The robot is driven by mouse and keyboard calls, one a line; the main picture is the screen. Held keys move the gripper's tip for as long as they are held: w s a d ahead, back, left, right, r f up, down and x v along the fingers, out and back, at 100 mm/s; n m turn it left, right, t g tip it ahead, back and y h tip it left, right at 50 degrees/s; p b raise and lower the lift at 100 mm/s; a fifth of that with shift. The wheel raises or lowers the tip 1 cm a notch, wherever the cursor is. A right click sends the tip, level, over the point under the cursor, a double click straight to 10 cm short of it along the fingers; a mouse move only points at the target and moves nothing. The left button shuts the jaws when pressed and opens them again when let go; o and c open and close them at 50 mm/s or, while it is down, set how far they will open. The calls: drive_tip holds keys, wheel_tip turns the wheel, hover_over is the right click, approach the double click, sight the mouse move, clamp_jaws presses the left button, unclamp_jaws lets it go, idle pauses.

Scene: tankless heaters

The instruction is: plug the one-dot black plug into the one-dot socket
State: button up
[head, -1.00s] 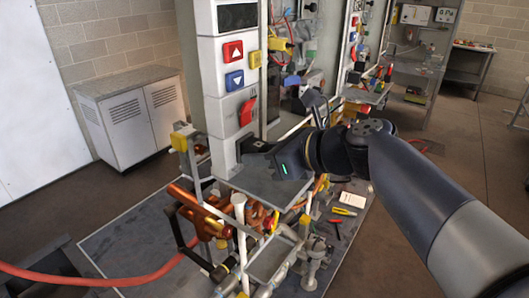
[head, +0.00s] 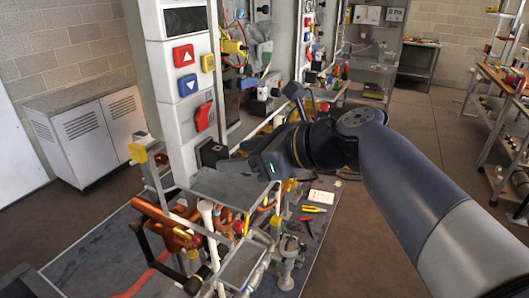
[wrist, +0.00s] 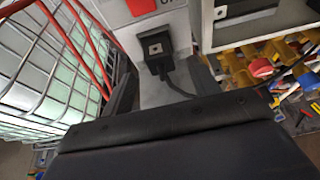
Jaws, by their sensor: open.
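The black plug (head: 212,152) is at the lower part of the white heater panel (head: 178,92), below the red switch. The socket face is hidden behind the plug; I cannot tell how deep the plug sits. My gripper (head: 234,167) is open, just right of the plug and apart from it. In the wrist view its dark fingers (wrist: 160,92) stand apart, with the plug beyond them.
A grey shelf (head: 232,186) lies under the gripper, above copper pipes and valves. The red switch (head: 204,116) is above the plug. A yellow block (head: 138,152) is on the frame at left. Open floor (head: 400,135) lies to the right.

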sight(224, 156)
drive_tip(key=shift+v, duration=2.95)
drive_tip(key=shift+w+a, duration=0.1)
drive_tip(key=x, duration=1)
drive_tip(key=shift+a+f+p, duration=0.2)
drive_tip(key=shift+a+p, duration=0.1)
drive_tip(key=shift+p, duration=0.05)
drive_tip(key=shift+d, duration=0.1)
